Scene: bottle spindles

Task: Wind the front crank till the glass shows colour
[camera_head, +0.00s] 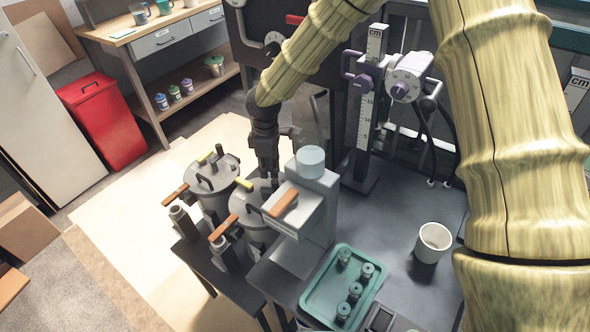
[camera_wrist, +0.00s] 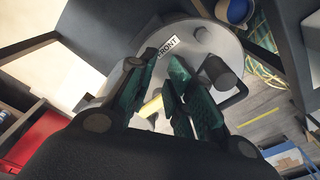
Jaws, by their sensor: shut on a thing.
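The front drum (camera_wrist: 95,85) is a round grey vessel with a FRONT label (camera_wrist: 168,46) in the wrist view. In the head view its lid lies under my gripper (camera_head: 268,182), which points down. In the wrist view my gripper (camera_wrist: 170,88) has its green fingers close together over the lid. It is shut on the front crank, but the gripped part is mostly hidden by the fingers. A yellow bar (camera_wrist: 151,106) shows between the fingers and also in the head view (camera_head: 243,184). A pale, clear glass cylinder (camera_head: 311,162) stands on a grey block; I see no strong colour in it.
A second lidded drum (camera_head: 212,172) stands close behind, left of my gripper. Brown-handled levers (camera_head: 222,228) stick out nearby. A green tray (camera_head: 318,292) with several small spools and a white cup (camera_head: 433,243) are on the dark bench. A red bin (camera_head: 103,122) stands at left.

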